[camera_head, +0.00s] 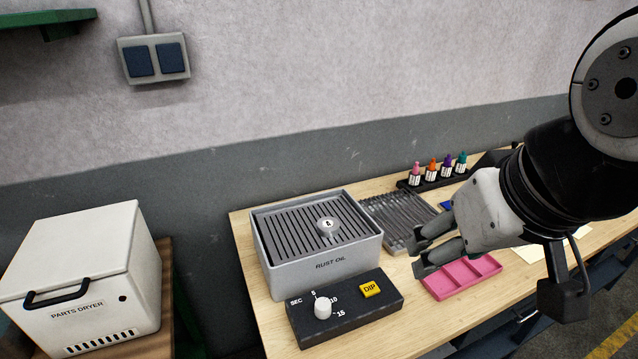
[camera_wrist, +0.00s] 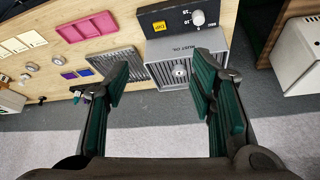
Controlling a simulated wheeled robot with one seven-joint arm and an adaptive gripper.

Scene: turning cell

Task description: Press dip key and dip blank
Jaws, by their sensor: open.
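The yellow DIP key (camera_head: 370,289) sits on a black control box (camera_head: 300,329) in front of the grey RUST OIL tank (camera_head: 324,275). It also shows in the wrist view (camera_wrist: 159,26). A white timer knob (camera_head: 322,308) is left of the key, by the SEC marks. A small round metal piece (camera_head: 328,226) with a dark mark rests on the tank's slatted top; it also shows in the wrist view (camera_wrist: 180,71). I cannot tell whether it is the blank. My gripper (camera_head: 420,251) is open and empty, above the table right of the tank.
A slatted metal rack (camera_head: 385,214) stands right of the tank, with a pink tray (camera_head: 462,277) in front of it. Several coloured bottles (camera_head: 433,170) stand in a black holder behind. A white PARTS DRYER (camera_head: 80,270) is at left. Round pieces (camera_wrist: 57,60) lie on the table.

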